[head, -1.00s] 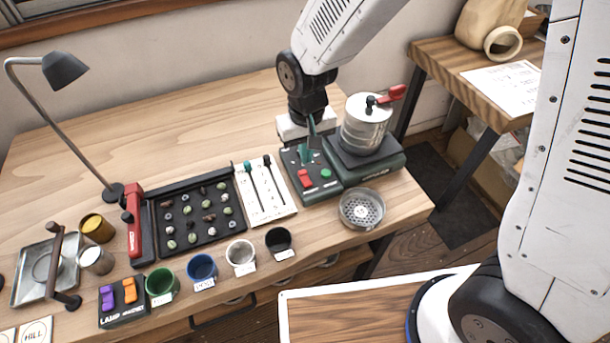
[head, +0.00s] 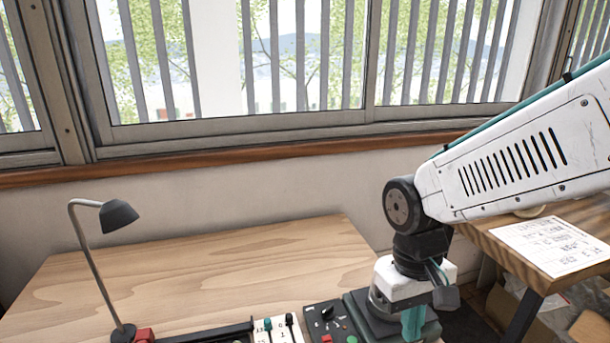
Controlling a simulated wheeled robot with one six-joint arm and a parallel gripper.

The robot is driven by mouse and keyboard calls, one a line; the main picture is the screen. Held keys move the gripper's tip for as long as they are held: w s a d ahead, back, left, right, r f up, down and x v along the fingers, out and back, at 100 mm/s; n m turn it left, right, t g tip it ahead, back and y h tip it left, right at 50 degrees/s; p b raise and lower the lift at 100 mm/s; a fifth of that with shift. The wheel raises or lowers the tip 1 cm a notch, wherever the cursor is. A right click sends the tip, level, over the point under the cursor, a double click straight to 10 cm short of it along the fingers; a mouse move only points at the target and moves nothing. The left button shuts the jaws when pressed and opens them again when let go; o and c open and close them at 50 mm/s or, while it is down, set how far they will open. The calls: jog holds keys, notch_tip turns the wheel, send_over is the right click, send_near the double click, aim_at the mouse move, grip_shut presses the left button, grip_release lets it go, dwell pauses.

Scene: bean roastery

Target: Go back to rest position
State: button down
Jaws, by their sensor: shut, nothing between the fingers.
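My gripper (head: 414,322) shows at the lower right of the head view, below the black wrist and white gripper body. Its teal fingers point down and are shut with nothing between them. It hangs in front of the roaster machine (head: 362,316) and hides most of it.
The wooden table (head: 200,270) has a bare back half. A desk lamp (head: 118,216) stands at its left. A black tray edge (head: 215,335) and a slider panel (head: 276,328) show at the bottom. A side table with a paper (head: 552,243) is at the right. Windows (head: 300,60) line the wall.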

jog(key=s+d+r+m+t, duration=0.3)
jog(key=s+d+r, duration=0.6)
jog(key=r, duration=0.1)
jog(key=shift+s+d+y, duration=0.15)
jog(key=shift+d+y, duration=0.15)
jog(key=shift+d, duration=0.05)
dwell(0.3)
